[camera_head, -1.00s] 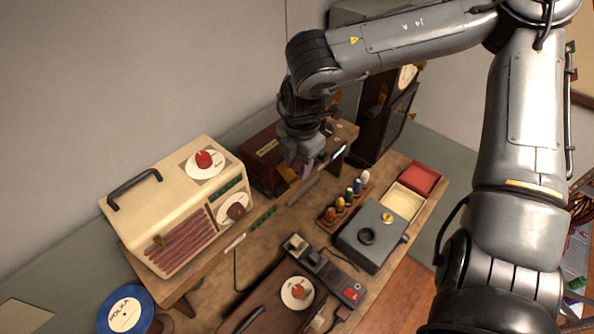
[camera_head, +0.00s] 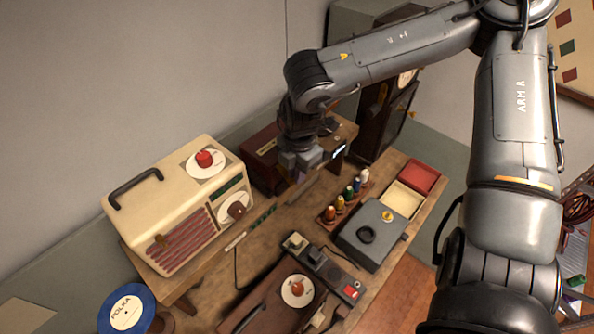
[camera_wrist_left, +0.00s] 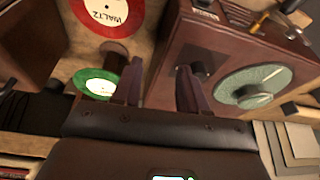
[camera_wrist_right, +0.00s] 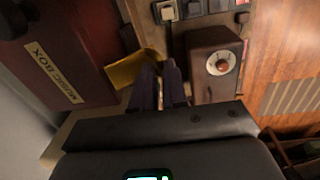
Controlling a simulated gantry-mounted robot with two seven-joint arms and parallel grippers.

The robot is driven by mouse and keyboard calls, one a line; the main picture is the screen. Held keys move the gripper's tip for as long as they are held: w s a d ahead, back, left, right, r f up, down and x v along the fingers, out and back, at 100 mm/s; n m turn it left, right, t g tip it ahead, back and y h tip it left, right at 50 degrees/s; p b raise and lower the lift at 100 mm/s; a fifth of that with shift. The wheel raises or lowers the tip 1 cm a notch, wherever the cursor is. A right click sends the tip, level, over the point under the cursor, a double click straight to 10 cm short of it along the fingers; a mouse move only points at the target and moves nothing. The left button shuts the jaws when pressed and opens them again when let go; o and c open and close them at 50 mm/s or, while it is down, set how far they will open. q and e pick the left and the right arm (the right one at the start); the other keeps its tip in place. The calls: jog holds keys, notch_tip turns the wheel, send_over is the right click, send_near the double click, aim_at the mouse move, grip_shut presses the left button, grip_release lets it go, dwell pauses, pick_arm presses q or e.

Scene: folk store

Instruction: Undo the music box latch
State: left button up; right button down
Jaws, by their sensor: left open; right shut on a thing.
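A yellow brass latch (camera_wrist_right: 126,70) juts out beside the box. My right gripper (camera_wrist_right: 158,70) is shut on the latch's edge, its fingers close together; the exact contact is partly hidden. In the head view the right gripper (camera_head: 299,178) covers the latch. My left gripper (camera_wrist_left: 160,82) is open and empty beside a brown cabinet; it is outside the head view.
A cream radio (camera_head: 165,235) stands left of the music box. Thread spools (camera_head: 340,203), a grey box (camera_head: 370,236) and a switch strip (camera_head: 325,262) lie to the right and front. A tall dark clock (camera_head: 380,115) stands behind right.

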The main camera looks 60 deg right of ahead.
jog(key=shift+w+d+r+g+p, duration=0.15)
jog(key=shift+r+g+p, duration=0.3)
jog(key=shift+g, duration=0.65)
jog(key=shift+w+r+g+y+p, duration=0.2)
jog(key=shift+r+g+y+p, duration=0.1)
jog(key=shift+g, duration=0.3)
jog(key=shift+w+r+g+y+p, duration=0.15)
jog(key=shift+r+g+y, duration=0.15)
jog(key=shift+g, duration=0.3)
jog(key=c, duration=1.2)
grip_release()
